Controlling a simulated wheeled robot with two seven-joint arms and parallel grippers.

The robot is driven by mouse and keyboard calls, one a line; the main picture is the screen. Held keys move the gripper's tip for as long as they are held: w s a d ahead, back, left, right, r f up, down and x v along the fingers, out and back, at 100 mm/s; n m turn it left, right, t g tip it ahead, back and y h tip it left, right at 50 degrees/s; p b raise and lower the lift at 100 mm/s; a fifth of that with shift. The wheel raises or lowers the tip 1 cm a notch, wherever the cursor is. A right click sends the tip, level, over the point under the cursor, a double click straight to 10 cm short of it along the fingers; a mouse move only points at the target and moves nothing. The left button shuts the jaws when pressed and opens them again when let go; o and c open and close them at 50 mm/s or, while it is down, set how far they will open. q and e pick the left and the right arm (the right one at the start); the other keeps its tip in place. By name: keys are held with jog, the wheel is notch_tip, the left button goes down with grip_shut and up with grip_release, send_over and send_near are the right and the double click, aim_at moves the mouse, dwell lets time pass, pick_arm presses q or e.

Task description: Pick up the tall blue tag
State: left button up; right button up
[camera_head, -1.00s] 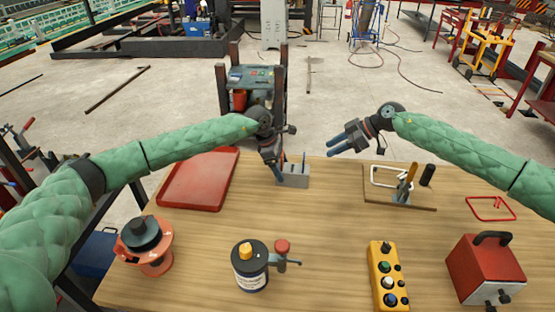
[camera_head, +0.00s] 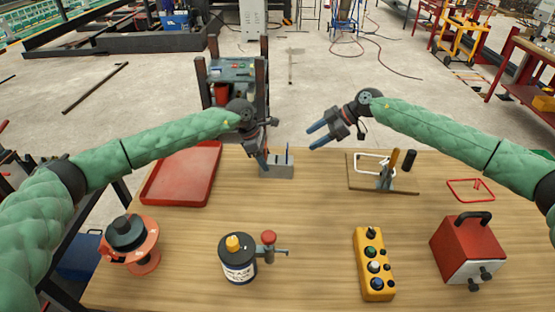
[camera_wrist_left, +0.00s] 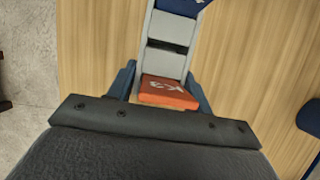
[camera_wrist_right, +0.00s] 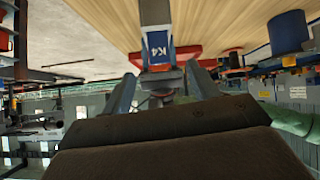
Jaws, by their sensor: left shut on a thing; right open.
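A grey slotted block (camera_head: 283,171) stands on the wooden table. The tall blue tag (camera_head: 288,152) stands upright in its right part. In the right wrist view this blue tag (camera_wrist_right: 158,52), marked K4, is beyond my right fingers, near the pale block. My right gripper (camera_head: 317,134) is open and empty, up and to the right of the block. My left gripper (camera_head: 263,160) is at the block's left end. In the left wrist view it is shut on an orange-red tag (camera_wrist_left: 168,92) marked K3. Blue also shows at that view's top edge (camera_wrist_left: 184,6).
A red tray (camera_head: 150,192) lies left of the block. A board (camera_head: 400,189) with a clamp is at the right. Mid-table is clear.

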jog(key=a+r+n+h, duration=0.3)
jog(key=a+n+h, duration=0.15)
jog(key=n, duration=1.25)
jog(key=a+r+n+h, duration=0.4)
jog(key=n+h, duration=0.2)
jog(key=n, duration=1.1)
jog(key=shift+t+y, duration=0.25)
jog(key=shift+t, duration=0.05)
jog(key=f, duration=1.2)
jog(key=shift+a+f, duration=0.15)
jog(key=shift+a, duration=0.1)
jog(key=c, duration=1.3)
jog(key=shift+r, duration=0.2)
